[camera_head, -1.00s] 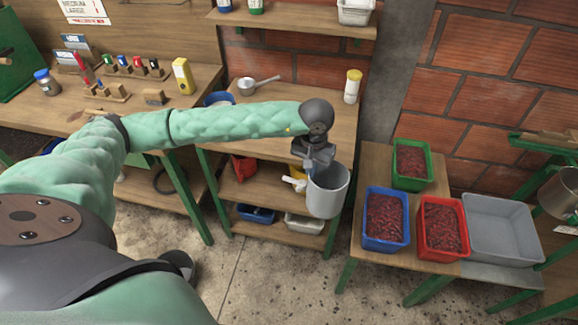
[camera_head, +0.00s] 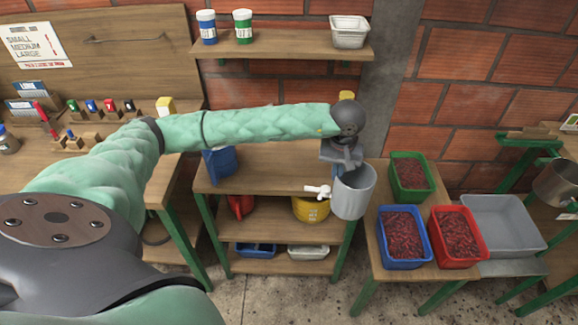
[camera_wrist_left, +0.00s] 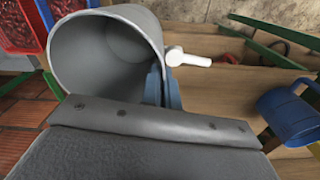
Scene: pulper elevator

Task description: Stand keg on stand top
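The keg (camera_head: 354,194) is a grey, open-topped cylinder with a white tap (camera_head: 318,191) on its left side. My left gripper (camera_head: 344,163) is shut on the keg's rim and holds it in the air, slightly tilted, by the front right corner of the wooden stand. In the left wrist view the keg (camera_wrist_left: 108,55) looks empty, and the blue-grey fingers (camera_wrist_left: 164,87) are at its wall beside the tap. The stand top (camera_head: 265,175) is a wooden board on green legs, partly hidden behind my left arm. My right gripper does not show.
A blue jug (camera_head: 219,162) stands on the stand top's left side. A yellow container (camera_head: 312,209) sits on the shelf below. Right of the keg, a table carries green (camera_head: 410,177), blue (camera_head: 402,237) and red (camera_head: 458,237) crates of red fruit. A wall shelf (camera_head: 290,48) hangs above.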

